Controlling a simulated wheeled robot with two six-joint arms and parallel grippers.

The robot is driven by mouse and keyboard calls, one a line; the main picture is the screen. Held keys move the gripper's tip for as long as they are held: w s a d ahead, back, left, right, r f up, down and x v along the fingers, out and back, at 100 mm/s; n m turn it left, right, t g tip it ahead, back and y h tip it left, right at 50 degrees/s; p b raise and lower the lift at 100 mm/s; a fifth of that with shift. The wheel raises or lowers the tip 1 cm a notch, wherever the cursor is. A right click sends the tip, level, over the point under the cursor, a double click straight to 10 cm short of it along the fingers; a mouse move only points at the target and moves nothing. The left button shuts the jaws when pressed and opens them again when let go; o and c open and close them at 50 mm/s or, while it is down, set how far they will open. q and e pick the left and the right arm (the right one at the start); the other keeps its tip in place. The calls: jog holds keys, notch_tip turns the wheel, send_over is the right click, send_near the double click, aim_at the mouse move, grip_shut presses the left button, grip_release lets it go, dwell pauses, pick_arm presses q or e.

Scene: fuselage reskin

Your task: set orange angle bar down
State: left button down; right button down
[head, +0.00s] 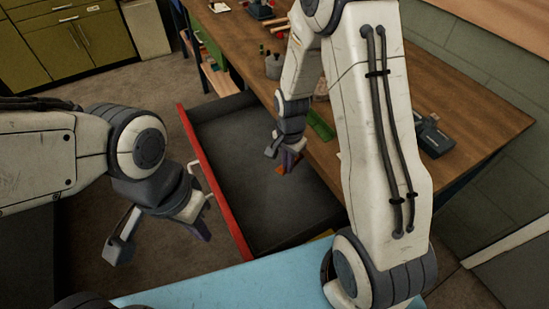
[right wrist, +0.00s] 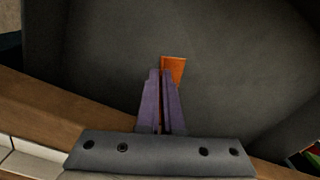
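The orange angle bar (head: 287,169) is a small piece at the fingertips of my right gripper (head: 291,158), over the grey inside of the open drawer. In the right wrist view the purple fingers of my right gripper (right wrist: 161,74) are close together, and the orange angle bar (right wrist: 174,68) sticks out between and beyond their tips. Its lower part is hidden by the fingers. I cannot tell how far it is above the drawer floor. My left gripper (head: 200,230) is outside the red drawer front, near its handle; its finger gap is not clear.
The open drawer (head: 215,185) has a red front and a bare, empty-looking grey floor. The wooden workbench (head: 465,105) is above it, with a green piece (head: 320,125) near its edge and a dark tool (head: 433,138) at right. A light blue surface (head: 235,283) is in front.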

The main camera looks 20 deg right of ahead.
jog(key=w+f, duration=0.1)
jog(key=w, duration=0.1)
jog(key=w+a+f+p, duration=0.1)
jog(key=w, duration=0.4)
jog(key=shift+w+a+f, duration=0.25)
jog(key=shift+f, duration=0.15)
notch_tip(320, 180, down, 4)
jog(key=shift+f+p, duration=0.1)
jog(key=shift+p, duration=0.2)
jog(key=shift+f, duration=0.2)
jog(key=c, duration=1.1)
grip_release()
